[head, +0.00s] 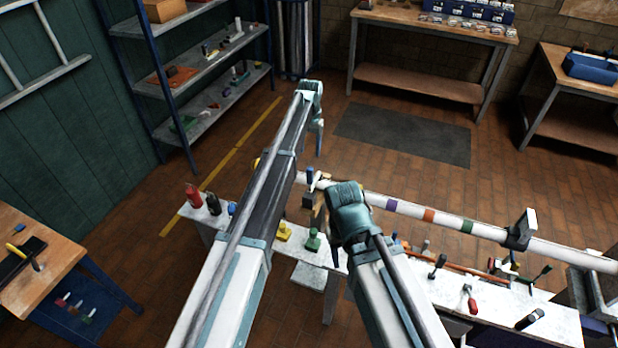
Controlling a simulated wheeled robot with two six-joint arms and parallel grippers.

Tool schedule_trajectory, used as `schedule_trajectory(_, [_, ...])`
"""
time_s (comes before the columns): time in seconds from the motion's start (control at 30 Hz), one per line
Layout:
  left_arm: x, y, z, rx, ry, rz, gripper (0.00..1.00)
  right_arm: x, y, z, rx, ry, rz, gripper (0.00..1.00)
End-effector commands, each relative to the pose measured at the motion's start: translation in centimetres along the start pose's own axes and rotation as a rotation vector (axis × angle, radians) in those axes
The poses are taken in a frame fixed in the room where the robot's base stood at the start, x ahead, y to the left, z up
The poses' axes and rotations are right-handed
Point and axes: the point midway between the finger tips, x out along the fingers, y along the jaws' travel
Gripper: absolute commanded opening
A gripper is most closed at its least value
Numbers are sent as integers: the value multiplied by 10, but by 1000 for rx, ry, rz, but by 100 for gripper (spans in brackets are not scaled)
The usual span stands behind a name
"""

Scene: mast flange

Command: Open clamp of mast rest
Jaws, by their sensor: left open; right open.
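The mast (410,209) is a long white pole with purple, orange and green bands. It lies level, running from behind my arms to the right edge. A blue-topped part (310,178), possibly the rest's clamp lever, stands at the mast's left end; my arms partly hide this area. A dark bracket with a pale plate (521,229) sits around the mast farther right. My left gripper (319,140) is open and empty, above and beyond the mast's left end. My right gripper (326,212) is open near that end; its fingers are mostly hidden by its wrist.
A white bench (455,290) below the mast holds several small tools, a red-handled one (470,300) among them. Yellow (284,232) and green (313,240) pieces stand near my arms.

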Motion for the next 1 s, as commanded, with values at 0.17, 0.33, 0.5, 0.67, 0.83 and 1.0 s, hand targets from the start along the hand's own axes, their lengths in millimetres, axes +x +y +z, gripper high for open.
schedule_trajectory(0.17, [5, 0, 1, 0, 0, 0, 60, 5, 0, 0, 0, 0, 0, 50])
schedule_trajectory(0.33, [18, 1, 1, 0, 0, 0, 60, 18, -2, -1, 0, 0, 0, 50])
schedule_trajectory(0.5, [39, 1, 1, 0, 0, 0, 60, 39, -4, -2, 1, 0, 0, 50])
schedule_trajectory(0.67, [62, 1, 1, 0, 0, 0, 60, 61, -6, -4, 1, 0, 0, 50])
schedule_trajectory(0.83, [86, 1, 1, 0, 0, 0, 60, 85, -8, -5, 1, 0, 0, 50])
schedule_trajectory(1.0, [109, 1, 1, 0, 0, 0, 60, 109, -10, -6, 1, 0, 0, 50])
